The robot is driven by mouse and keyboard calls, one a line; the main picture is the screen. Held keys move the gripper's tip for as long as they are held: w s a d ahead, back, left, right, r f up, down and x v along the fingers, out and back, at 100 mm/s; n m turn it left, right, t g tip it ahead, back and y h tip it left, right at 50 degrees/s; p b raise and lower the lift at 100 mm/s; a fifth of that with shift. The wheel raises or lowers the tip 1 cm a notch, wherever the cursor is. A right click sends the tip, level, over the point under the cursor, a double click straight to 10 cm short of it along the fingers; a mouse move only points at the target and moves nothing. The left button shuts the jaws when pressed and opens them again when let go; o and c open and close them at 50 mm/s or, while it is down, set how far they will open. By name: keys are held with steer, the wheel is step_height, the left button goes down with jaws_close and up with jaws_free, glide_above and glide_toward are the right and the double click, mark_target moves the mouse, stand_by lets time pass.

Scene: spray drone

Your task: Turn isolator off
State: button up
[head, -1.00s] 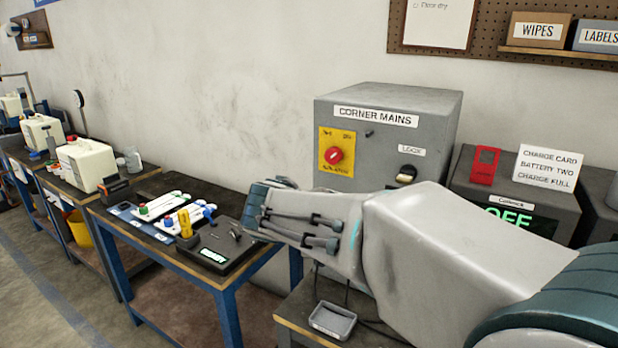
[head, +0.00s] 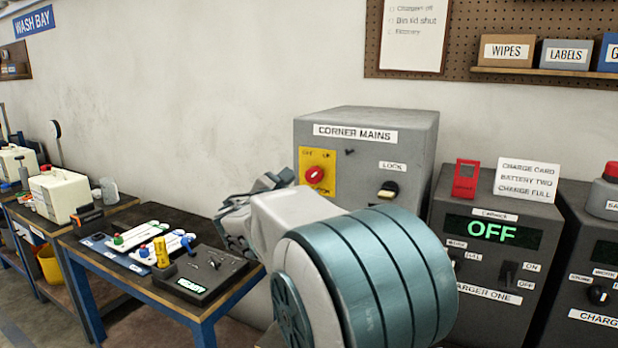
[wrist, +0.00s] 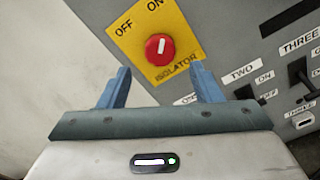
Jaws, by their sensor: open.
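The isolator is a red round knob (head: 314,175) on a yellow plate (head: 318,190), on the front of the grey corner mains box (head: 425,150). In the wrist view the isolator knob (wrist: 160,49) lies beyond my gripper, between the fingers' lines, with OFF to the left and ON to the right above it. Its white mark stands near upright, tilted slightly right. My gripper (wrist: 160,85) is open and empty, apart from the knob. In the head view my gripper (head: 228,222) is partly hidden by my arm.
A lock switch (head: 388,190) sits right of the isolator. Charger one (head: 480,275), its display reading OFF, stands to the right with a red tag (head: 466,179) and a white card (head: 526,180) on top. A low bench (head: 225,292) with tools stands at left.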

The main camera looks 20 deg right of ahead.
mark_target(311, 178)
steer(key=x, duration=0.5)
steer(key=shift+w+d+p, duration=0.25)
steer(key=shift+d+p, duration=0.05)
steer(key=shift+p, duration=0.1)
steer(key=c, duration=1)
